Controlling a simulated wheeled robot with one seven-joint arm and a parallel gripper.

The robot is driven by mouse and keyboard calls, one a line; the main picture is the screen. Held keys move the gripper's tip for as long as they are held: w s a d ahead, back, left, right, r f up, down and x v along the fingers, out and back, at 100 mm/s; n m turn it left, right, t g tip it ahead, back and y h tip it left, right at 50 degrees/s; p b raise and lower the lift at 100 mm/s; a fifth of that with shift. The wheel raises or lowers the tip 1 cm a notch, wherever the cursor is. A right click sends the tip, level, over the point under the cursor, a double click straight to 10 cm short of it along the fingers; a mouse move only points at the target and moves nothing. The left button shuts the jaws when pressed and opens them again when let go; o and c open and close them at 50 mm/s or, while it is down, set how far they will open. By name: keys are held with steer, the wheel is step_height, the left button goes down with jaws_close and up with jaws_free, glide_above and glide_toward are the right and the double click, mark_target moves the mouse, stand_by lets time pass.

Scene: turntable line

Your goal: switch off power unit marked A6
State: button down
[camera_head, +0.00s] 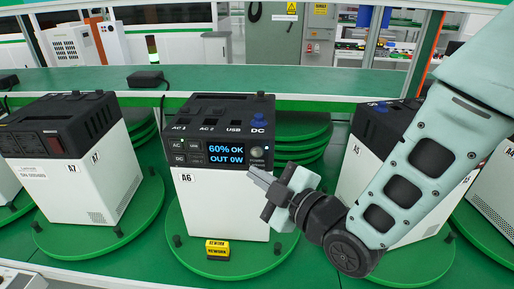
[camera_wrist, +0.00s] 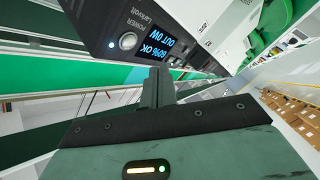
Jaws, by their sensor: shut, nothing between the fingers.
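The power unit marked A6 (camera_head: 222,200) stands on a green turntable disc in the middle of the head view, white below and black on top. Its lit display (camera_head: 227,154) reads 60% OK, OUT 0W; it also shows in the wrist view (camera_wrist: 158,42). The round POWER button (camera_wrist: 128,41) sits beside the display with a small lit light near it; in the head view the button (camera_head: 256,152) is at the panel's right. My gripper (camera_head: 256,174) is shut and empty, its tips just below the button. In the wrist view the fingers (camera_wrist: 158,77) point at the panel. Contact cannot be told.
Unit A7 (camera_head: 95,188) stands to the left and unit A5 (camera_head: 352,172) to the right, partly behind my arm. Yellow REWORK tags (camera_head: 217,249) sit at the front of A6's disc (camera_head: 185,250). A green shelf (camera_head: 90,84) runs behind.

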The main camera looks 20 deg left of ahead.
mark_target(247, 153)
steer(key=shift+w+a+b, duration=0.2)
steer(key=shift+w+a, duration=0.05)
steer(key=shift+w, duration=0.7)
steer(key=shift+w+a+b, duration=0.15)
steer(key=shift+w+a, duration=0.05)
steer(key=shift+w, duration=0.7)
stand_by(0.7)
steer(key=shift+w+a+b, duration=0.1)
steer(key=shift+w+b, duration=0.25)
steer(key=shift+b, duration=0.05)
steer(key=shift+w, duration=0.35)
stand_by(0.5)
steer(key=shift+s+b, duration=0.1)
steer(key=shift+b, duration=0.25)
steer(key=shift+s+b, duration=0.4)
steer(key=shift+s, duration=0.25)
